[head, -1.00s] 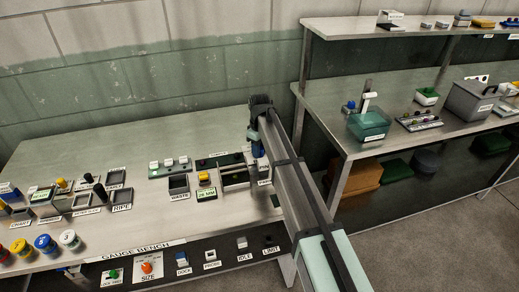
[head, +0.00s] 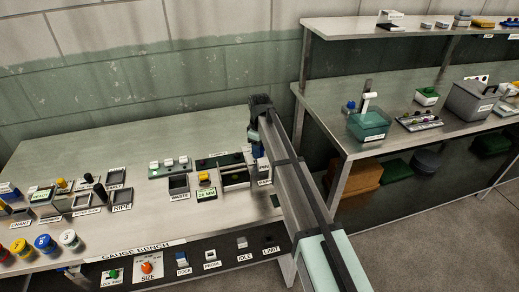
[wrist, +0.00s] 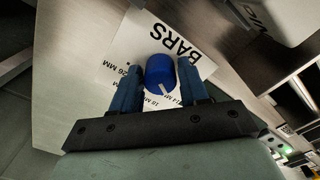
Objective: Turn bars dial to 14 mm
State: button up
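The bars dial (wrist: 160,72) is a round blue knob with a white pointer mark. In the wrist view it stands on a white plate (wrist: 135,48) lettered BARS, with 26 MM at left and 18 MM and 14 MM below. The pointer mark faces the lower right of the picture, towards those lower labels. My gripper (wrist: 161,70) has its blue fingers on both sides of the dial, very close to it; I cannot tell whether they press on it. In the head view my gripper (head: 258,165) is at the bench's right end, and my arm hides the dial.
The gauge bench (head: 110,225) holds a waste bin (head: 179,186), a green display reading about 26 MM (head: 206,194), small trays and coloured jars at left. A metal shelf (head: 410,90) stands at right.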

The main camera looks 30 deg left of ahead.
jog(key=shift+o, duration=1.3)
notch_tip(320, 180, up, 14)
jog(key=shift+f, duration=0.1)
